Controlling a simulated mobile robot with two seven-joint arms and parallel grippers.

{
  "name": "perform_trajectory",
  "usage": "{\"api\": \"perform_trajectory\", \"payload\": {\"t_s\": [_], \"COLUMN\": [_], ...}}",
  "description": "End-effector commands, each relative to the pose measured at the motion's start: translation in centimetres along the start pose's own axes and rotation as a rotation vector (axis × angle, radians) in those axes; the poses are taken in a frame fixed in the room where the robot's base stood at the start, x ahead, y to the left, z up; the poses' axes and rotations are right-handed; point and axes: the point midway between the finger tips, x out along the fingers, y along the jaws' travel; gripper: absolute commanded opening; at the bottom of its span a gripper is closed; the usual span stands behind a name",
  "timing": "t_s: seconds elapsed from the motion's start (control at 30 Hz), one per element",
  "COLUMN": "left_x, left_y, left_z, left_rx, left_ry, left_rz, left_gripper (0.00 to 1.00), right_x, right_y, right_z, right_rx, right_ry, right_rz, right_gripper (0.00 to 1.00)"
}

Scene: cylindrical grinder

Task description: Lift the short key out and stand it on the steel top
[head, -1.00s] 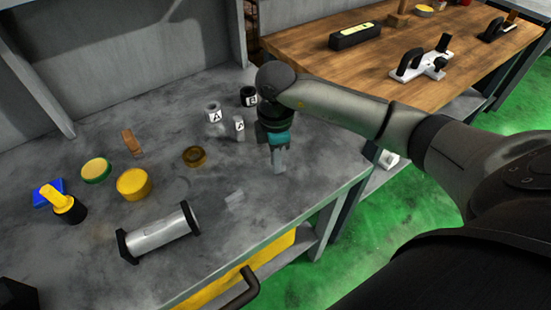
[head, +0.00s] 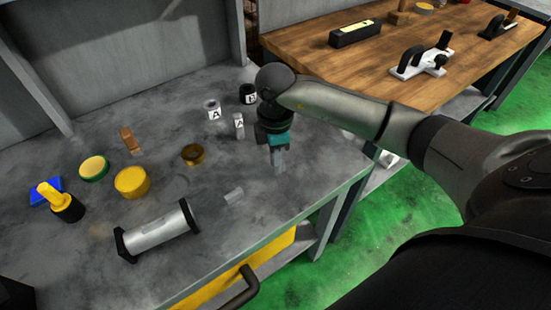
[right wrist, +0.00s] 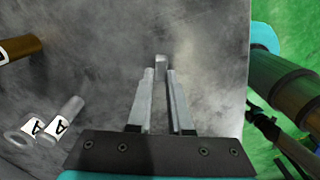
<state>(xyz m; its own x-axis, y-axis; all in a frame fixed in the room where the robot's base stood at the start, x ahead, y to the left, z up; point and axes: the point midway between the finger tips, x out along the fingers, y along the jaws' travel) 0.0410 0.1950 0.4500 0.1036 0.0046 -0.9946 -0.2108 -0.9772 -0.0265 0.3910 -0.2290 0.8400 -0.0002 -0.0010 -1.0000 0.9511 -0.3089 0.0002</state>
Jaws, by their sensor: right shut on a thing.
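My right gripper (head: 280,168) is over the steel top (head: 75,268), near its right edge, with fingers pointing down. In the right wrist view its two fingers (right wrist: 160,80) are shut on a small light grey piece, seemingly the short key (right wrist: 161,66), which sticks out just past the fingertips. In the head view the key blends with the grey fingers. I cannot tell whether its lower end touches the top. My left gripper is not in view.
A grey ring marked A (head: 213,110), a grey block marked A (head: 239,126) and a dark piece marked B (head: 248,94) stand behind left. A brass ring (head: 193,154), a small pale block-like shape (head: 234,196) and a silver roller (head: 158,232) lie left. Bare steel surrounds the gripper.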

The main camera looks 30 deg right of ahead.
Motion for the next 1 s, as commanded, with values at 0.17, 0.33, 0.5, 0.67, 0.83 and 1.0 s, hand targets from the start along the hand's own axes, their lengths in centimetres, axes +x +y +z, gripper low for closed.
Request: {"api": "perform_trajectory", "payload": {"t_s": [0.17, 0.33, 0.5, 0.67, 0.83, 1.0], "left_x": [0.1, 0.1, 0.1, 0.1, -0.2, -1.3], "left_y": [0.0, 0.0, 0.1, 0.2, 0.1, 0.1], "left_z": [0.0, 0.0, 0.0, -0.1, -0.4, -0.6], "left_rx": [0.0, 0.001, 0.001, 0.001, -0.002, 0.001], "left_ry": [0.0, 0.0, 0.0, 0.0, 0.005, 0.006], "left_rz": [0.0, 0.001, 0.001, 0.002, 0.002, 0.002], "left_gripper": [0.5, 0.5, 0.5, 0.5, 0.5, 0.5], "right_x": [0.2, 0.2, 0.2, 0.2, -0.8, -4.8], "right_y": [0.0, 0.0, 0.0, 0.0, 0.1, 0.1], "right_z": [0.0, 0.0, 0.0, 0.0, 0.0, -0.1], "right_rx": [0.0, 0.0, 0.0, 0.0, 0.0, -0.002], "right_ry": [0.0, 0.0, 0.0, 0.0, 0.002, 0.003], "right_rz": [0.0, 0.0, 0.0, 0.0, 0.003, 0.005], "right_gripper": [0.27, 0.46, 0.53, 0.53, 0.53, 0.53]}}
